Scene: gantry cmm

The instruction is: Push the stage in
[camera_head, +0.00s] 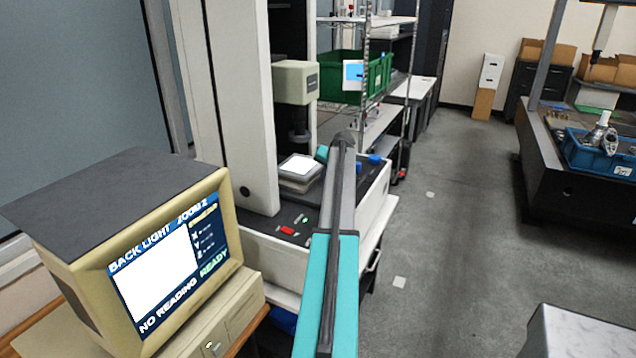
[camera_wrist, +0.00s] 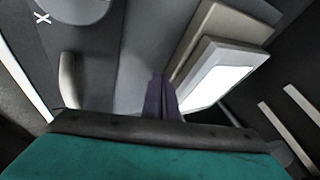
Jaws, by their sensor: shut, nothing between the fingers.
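The stage (camera_head: 299,170) is a pale block with a bright white lit top, on the dark bed of the measuring machine, below its beige optical head (camera_head: 296,82). In the wrist view the stage (camera_wrist: 228,50) lies at upper right, tilted in the picture, with its lit plate facing up. My gripper (camera_wrist: 162,92) shows in the wrist view as dark fingers shut together, empty, just left of the lit plate's lower corner. I cannot tell whether they touch it.
A monitor (camera_head: 165,265) stands at the front left, reading "NO READING" and "READY". Blue knobs (camera_head: 374,159) sit on the machine's right side. The machine's pale column (camera_head: 228,100) rises left of the stage. A shelf with a green crate (camera_head: 340,75) is behind.

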